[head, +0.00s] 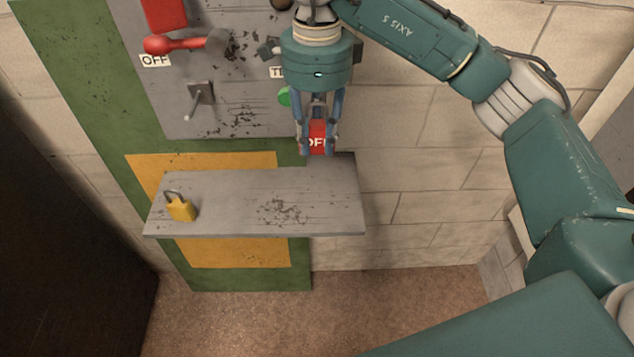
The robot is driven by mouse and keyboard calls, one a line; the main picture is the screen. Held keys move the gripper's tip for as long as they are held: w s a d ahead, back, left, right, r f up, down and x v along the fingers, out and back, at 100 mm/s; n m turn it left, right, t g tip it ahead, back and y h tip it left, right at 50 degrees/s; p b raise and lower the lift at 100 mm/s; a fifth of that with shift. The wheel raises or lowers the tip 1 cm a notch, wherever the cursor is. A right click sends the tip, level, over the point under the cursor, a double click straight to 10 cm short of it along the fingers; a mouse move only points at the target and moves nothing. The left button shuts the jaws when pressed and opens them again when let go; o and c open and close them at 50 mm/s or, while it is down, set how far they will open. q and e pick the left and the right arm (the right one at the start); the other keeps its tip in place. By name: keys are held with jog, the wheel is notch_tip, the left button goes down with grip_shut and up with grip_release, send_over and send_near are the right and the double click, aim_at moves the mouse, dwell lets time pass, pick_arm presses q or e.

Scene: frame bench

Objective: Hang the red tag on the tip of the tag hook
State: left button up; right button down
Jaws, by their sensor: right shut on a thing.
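The red tag (318,130) has white lettering, partly covered by the fingers. My right gripper (317,146) is shut on it, fingers pointing down, near the back right corner of the grey shelf. I cannot tell whether the tag touches the shelf. A thin metal hook on a square plate (201,93), which looks like the tag hook, sticks out of the grey panel, left of the gripper. Nothing hangs on it. My left gripper is not in view.
A yellow padlock (180,208) lies on the left end of the grey shelf (235,215). A red lever (175,44) with an OFF label (155,61) is above the hook. A green round part (284,96) is partly hidden behind my right gripper. The shelf's middle is clear.

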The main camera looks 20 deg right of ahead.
jog(key=shift+f, duration=0.1)
notch_tip(320, 180, down, 19)
jog(key=shift+r+p, duration=0.1)
jog(key=shift+p, duration=1.15)
jog(key=shift+f, duration=0.35)
jog(key=shift+f, duration=0.2)
jog(key=c, duration=1.4)
grip_release()
jog(key=shift+c, duration=0.2)
